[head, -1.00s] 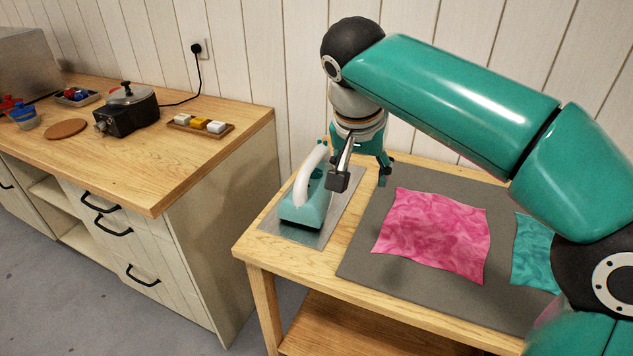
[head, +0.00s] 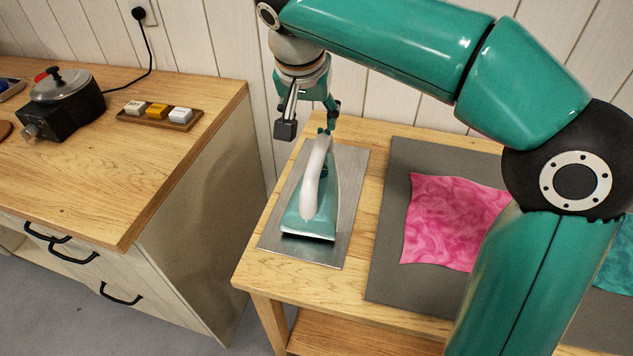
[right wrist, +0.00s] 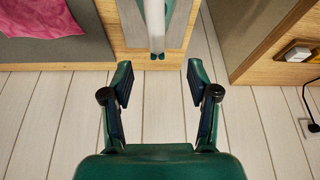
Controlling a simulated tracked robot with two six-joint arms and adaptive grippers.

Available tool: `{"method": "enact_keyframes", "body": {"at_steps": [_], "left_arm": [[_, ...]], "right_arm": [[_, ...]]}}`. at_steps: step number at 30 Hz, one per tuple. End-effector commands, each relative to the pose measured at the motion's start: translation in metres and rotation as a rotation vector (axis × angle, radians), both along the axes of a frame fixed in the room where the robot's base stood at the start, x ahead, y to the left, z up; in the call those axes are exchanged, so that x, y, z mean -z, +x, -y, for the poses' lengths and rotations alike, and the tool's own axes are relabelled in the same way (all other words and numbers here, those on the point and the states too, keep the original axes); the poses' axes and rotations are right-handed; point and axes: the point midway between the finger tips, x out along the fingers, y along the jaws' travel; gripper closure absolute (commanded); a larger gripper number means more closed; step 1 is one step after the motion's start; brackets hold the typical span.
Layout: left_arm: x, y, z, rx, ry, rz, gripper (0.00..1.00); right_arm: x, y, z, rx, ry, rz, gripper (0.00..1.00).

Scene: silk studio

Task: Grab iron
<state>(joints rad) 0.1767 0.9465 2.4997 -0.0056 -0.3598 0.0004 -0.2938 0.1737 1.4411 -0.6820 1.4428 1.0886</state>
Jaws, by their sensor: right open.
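The iron (head: 314,197) has a teal body and a white arched handle. It rests flat on a metal plate (head: 350,172) at the left of the small wooden table. My right gripper (head: 309,127) is open and empty, just behind and above the iron's far end in the head view. In the right wrist view, the iron's white handle (right wrist: 155,22) shows at the top middle, beyond the gap between the open fingers (right wrist: 158,82). The fingers are apart from the iron. My left gripper is not in view.
A grey mat (head: 387,235) with a pink silk cloth (head: 450,218) lies right of the plate. A teal cloth (head: 613,272) is partly hidden by my arm. The counter (head: 140,185) at left holds a black heater pot (head: 62,105) and a tray of small blocks (head: 160,118).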

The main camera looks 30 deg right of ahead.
Motion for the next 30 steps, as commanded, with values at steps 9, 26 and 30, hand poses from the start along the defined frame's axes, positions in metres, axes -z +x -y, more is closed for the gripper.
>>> {"method": "enact_keyframes", "body": {"at_steps": [9,26,30], "left_arm": [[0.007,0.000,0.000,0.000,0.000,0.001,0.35],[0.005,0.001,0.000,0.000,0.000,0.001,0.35],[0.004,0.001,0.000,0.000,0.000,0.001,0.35]], "right_arm": [[0.062,0.015,0.022,0.011,-0.001,-0.004,0.40],[0.116,0.025,0.036,0.011,0.000,-0.004,0.40],[0.125,0.028,0.039,0.011,0.001,-0.001,0.40]]}}
